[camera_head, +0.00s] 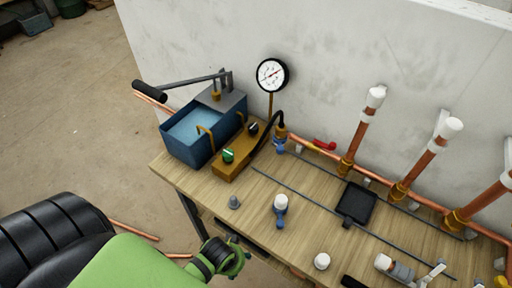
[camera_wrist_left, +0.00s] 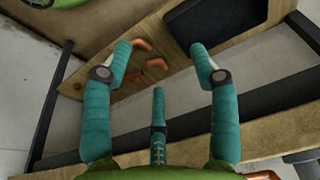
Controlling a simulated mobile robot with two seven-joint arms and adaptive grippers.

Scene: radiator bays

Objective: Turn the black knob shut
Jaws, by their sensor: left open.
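The black knob (camera_head: 253,128) sits on the far end of the brown valve block (camera_head: 235,152), close to the gauge stem; it is small and its turn position cannot be told. A green knob (camera_head: 228,156) is on the near end of the same block. My left gripper (camera_head: 240,251) is below the front edge of the bench, well short of the knobs. In the left wrist view my left gripper (camera_wrist_left: 163,52) has its teal fingers spread wide, with nothing between them. The black knob is not in the wrist view. My right gripper is not in view.
Upright copper pipes (camera_head: 362,135) with white caps stand along the wall. Loose fittings and a black tray (camera_head: 357,203) lie on the bench (camera_head: 185,176).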

